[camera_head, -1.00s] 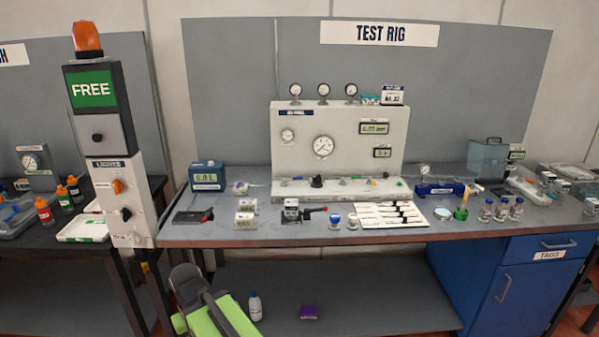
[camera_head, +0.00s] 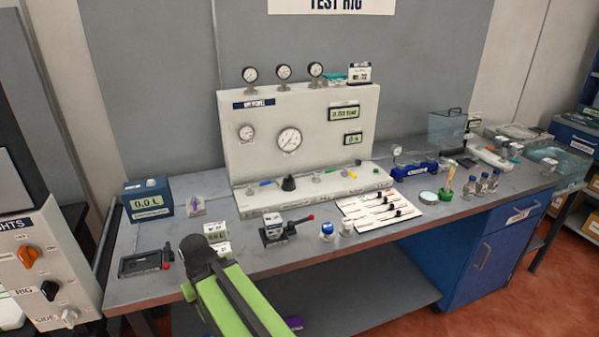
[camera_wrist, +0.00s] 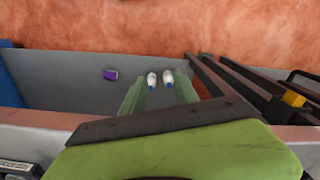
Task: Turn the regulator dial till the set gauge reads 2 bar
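The white test rig panel (camera_head: 340,170) stands at the back of the bench. A black knob (camera_head: 288,183), likely the regulator dial, sits on its base ledge. A large round gauge (camera_head: 290,140) and a smaller one (camera_head: 246,132) are on the panel face. Three small gauges stand on its top edge. I cannot tell which is the set gauge, and the needles are too small to read. My gripper (camera_wrist: 160,92) shows in the wrist view with its pale green fingers apart and nothing between them. It points down over the lower shelf, away from the knob.
The bench (camera_head: 120,290) holds a blue display box (camera_head: 148,200), a red-handled valve block (camera_head: 278,228), small jars (camera_head: 327,231) and a white card (camera_head: 380,209) in front of the panel. Bottles (camera_wrist: 152,78) and a purple box (camera_wrist: 110,74) are on the shelf below.

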